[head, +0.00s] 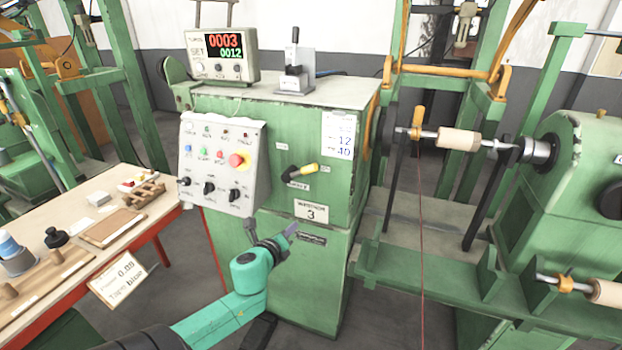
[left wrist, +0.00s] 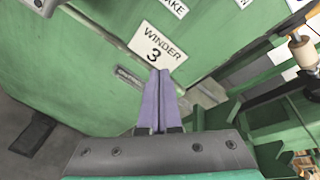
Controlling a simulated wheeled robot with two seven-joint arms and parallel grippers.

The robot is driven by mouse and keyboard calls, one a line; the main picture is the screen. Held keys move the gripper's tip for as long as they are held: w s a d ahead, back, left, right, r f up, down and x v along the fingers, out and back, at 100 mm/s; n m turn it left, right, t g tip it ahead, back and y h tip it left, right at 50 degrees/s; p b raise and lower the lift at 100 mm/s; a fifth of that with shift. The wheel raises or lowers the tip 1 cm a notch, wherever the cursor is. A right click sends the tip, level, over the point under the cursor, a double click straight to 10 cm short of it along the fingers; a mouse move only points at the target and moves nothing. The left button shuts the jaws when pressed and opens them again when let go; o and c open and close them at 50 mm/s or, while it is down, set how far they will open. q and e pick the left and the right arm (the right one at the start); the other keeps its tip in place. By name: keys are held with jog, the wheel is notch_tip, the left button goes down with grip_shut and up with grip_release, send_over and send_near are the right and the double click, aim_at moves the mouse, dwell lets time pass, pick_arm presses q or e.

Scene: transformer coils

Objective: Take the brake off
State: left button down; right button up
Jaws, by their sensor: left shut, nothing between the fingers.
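The brake lever (head: 306,170), with a yellow grip on a black pivot, sits on the front of the green winder cabinet (head: 235,110). Its grip points right and slightly up. In the left wrist view the lever itself is out of frame, but a label ending in "AKE" (left wrist: 172,6) shows at the top edge. My left gripper (head: 291,229) is below the lever and apart from it, in front of the cabinet near the "WINDER 3" plate (head: 311,211). In the left wrist view the purple fingers (left wrist: 159,74) are together and empty. My right gripper is not in view.
A grey control box (head: 222,160) with knobs and a red button juts out left of the lever. A counter (head: 222,55) stands on the cabinet. A table (head: 75,258) with tools is at left. The winding spindle (head: 458,139) and green frame are at right.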

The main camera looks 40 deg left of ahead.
aim_at(302, 170)
pick_arm(q)
jog(key=w+d+r+m+t, duration=0.1)
jog(key=d+r+m+t, duration=0.1)
jog(key=r, duration=0.7)
jog(key=shift+d+m+h, duration=0.4)
jog(key=shift+d+m, duration=0.35)
jog(key=shift+m, duration=0.05)
jog(key=shift+w+r, duration=0.1)
jog(key=shift+w, duration=0.1)
jog(key=x, duration=1)
jog(key=shift+a+r+p, duration=0.1)
jog(key=shift+r+p, duration=0.05)
jog(key=shift+p, duration=0.15)
jog(key=r, duration=0.1)
jog(key=s+a+r+p, duration=0.1)
jog(key=r+p, duration=0.1)
jog(key=shift+s+a+r, duration=0.1)
jog(key=shift+s+a, duration=0.15)
jog(key=shift+s, duration=0.05)
jog(key=shift+w, duration=0.1)
jog(key=shift+p, duration=0.3)
